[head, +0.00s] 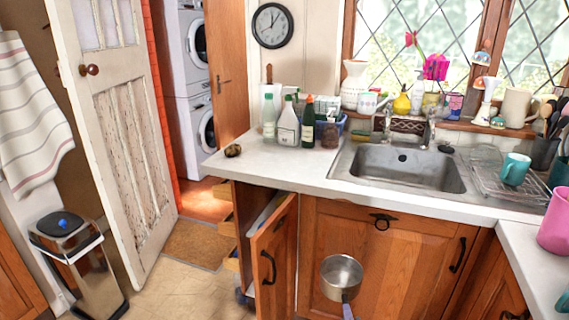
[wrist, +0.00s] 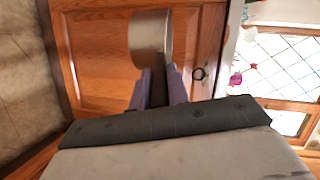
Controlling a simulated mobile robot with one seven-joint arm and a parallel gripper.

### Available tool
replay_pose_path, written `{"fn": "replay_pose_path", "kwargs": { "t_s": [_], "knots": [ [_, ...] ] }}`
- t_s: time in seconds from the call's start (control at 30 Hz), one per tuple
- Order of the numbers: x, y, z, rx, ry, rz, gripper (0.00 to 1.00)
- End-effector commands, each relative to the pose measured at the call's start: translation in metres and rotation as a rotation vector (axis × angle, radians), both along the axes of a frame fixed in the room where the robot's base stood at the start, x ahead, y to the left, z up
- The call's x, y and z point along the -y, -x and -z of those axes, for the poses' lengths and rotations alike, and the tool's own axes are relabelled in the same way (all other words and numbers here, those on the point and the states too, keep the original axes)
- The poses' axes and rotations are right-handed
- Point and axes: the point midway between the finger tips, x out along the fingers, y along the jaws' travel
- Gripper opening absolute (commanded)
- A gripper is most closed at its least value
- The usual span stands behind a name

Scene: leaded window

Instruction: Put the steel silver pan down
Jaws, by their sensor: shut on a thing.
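The steel silver pan (head: 341,274) hangs in the air in front of the wooden cupboard doors, below worktop height, in the head view. Its open top shows and its handle points down toward the bottom edge. In the wrist view the pan (wrist: 150,38) is ahead of my gripper (wrist: 158,84). The gripper's two fingers are shut on the pan's dark handle. In the head view most of my gripper is hidden or out of frame.
The worktop (head: 270,170) has clear room left of the sink (head: 405,168). Bottles (head: 287,125) stand at its back and a small brown object (head: 232,150) at its left. A cupboard door (head: 273,258) stands open. A teal mug (head: 515,169) is on the drying rack (head: 487,180).

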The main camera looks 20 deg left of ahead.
Motion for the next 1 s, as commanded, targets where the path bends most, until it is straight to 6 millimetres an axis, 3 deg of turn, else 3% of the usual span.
{"fn": "replay_pose_path", "kwargs": {
  "t_s": [0.23,0.4,0.5,1.0],
  "knots": [
    [-0.054,0.0,-0.078,0.021,0.013,-0.003,0.0],
    [-0.089,-0.004,-0.165,0.039,0.017,0.059,0.0],
    [-0.104,-0.005,-0.208,0.041,0.014,0.101,0.0],
    [-0.175,-0.007,-0.375,0.017,-0.013,0.215,0.0]
  ]
}}
